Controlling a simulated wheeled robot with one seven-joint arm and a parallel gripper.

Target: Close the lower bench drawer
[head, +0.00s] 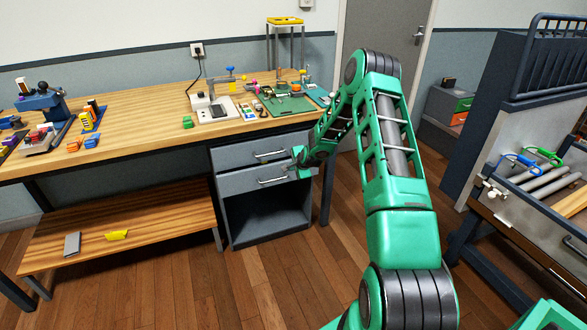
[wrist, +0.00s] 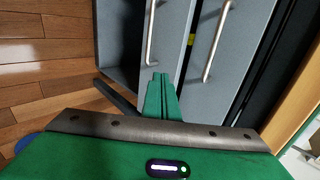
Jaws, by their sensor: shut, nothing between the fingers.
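The lower bench drawer (head: 240,184) is a grey front with a bar handle (head: 272,181), set under the upper drawer (head: 235,156) in the cabinet below the bench. How far it stands out is hard to tell. My gripper (head: 297,156) is at the right side of the drawer fronts, shut and empty. In the wrist view, turned sideways, my gripper's green fingers (wrist: 160,80) are together in front of the lower drawer's front (wrist: 172,48), near the end of its handle (wrist: 151,30). Contact cannot be told.
The upper drawer's handle (wrist: 217,42) is close by on the right in the wrist view. An open compartment (head: 265,215) lies below the drawers. The wooden bench top (head: 150,110) holds tools and small parts. The wood floor (head: 270,285) before the cabinet is clear.

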